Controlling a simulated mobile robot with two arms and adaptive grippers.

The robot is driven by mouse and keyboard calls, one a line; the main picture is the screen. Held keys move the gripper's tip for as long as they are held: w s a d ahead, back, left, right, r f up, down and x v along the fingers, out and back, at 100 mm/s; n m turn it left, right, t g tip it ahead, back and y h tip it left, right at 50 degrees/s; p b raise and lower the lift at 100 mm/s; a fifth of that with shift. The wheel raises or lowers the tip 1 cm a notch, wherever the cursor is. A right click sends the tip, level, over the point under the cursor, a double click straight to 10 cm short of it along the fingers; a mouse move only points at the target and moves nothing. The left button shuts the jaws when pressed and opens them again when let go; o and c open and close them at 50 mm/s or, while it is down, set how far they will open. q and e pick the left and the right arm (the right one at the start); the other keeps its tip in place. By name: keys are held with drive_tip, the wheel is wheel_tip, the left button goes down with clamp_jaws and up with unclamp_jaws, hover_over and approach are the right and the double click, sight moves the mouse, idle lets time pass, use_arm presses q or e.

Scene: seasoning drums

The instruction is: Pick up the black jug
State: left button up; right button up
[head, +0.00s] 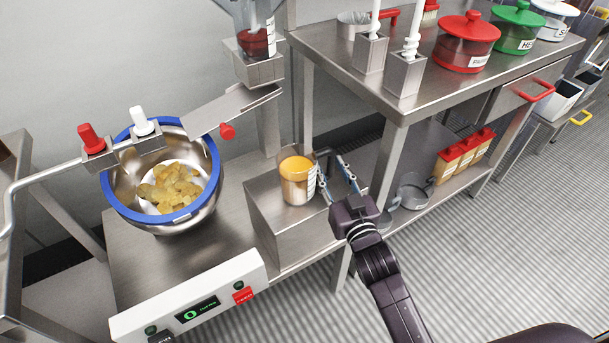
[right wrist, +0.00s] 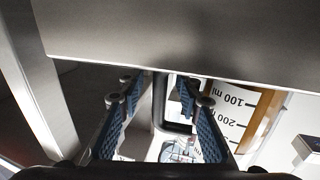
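A clear measuring jug (head: 297,180) with orange contents stands upright on a steel block. I see no wholly black jug. In the right wrist view the jug (right wrist: 236,112) shows black millilitre marks, and a dark handle (right wrist: 160,103) shows between my fingers. My right gripper (head: 337,176) is at the jug's right side, its fingers apart and pointing toward it. In the right wrist view the blue-padded fingers (right wrist: 158,95) stand wide on either side of the handle. I cannot tell whether they touch it. My left gripper is not in view.
The steel block (head: 295,235) stands beside a blue-rimmed bowl (head: 214,165) of yellow pieces. A steel table (head: 440,85) with lidded pots is close to the right. Its lower shelf holds a pan (head: 412,190) and red-topped containers (head: 463,157). The floor at lower right is clear.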

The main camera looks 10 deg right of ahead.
clamp_jaws()
drive_tip(key=shift+r, duration=0.1)
idle(0.3)
drive_tip(key=shift+r, duration=0.2)
